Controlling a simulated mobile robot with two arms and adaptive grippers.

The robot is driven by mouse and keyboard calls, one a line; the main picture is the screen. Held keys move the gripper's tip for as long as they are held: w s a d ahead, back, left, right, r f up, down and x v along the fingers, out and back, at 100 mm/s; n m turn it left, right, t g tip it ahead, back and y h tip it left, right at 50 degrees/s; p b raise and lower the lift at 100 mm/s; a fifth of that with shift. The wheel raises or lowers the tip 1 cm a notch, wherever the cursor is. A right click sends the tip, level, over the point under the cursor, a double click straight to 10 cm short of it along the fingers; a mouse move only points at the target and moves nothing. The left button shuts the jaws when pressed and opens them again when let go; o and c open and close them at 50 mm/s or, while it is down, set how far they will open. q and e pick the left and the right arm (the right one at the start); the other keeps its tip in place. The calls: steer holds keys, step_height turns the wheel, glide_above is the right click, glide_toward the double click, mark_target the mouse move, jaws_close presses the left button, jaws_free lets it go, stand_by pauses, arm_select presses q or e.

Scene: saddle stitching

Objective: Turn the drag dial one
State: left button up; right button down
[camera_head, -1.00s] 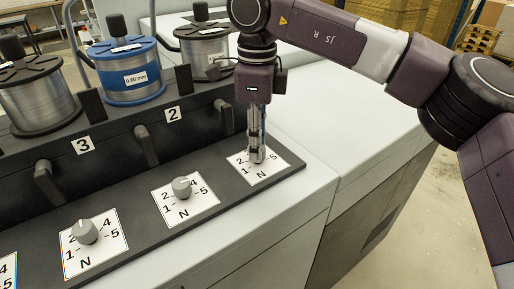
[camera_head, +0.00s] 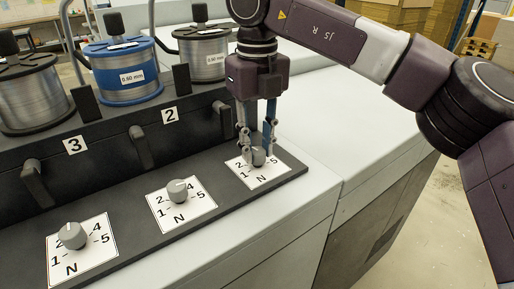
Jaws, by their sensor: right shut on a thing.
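Drag dial one (camera_head: 258,156) is the grey knob at the right end of the black panel, on a white card (camera_head: 264,176) with printed numbers. My right gripper (camera_head: 257,154) points down over it, one finger on each side, shut on the knob. The fingers partly cover the knob and the card's left numbers; I cannot read its pointer. My left gripper is not in view.
Two more grey dials, the middle one (camera_head: 177,190) and the left one (camera_head: 72,235), sit on cards marked 1 to 5 and N. Behind stand wire spools, including a blue one (camera_head: 125,72), and black levers (camera_head: 141,146). The white machine top (camera_head: 365,125) at right is clear.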

mark_target(257, 150)
steer(key=shift+m, duration=0.7)
steer(key=c, duration=1.6)
jaws_free()
steer(key=shift+r, duration=0.1)
step_height(257, 150, up, 12)
steer(key=shift+f, duration=0.1)
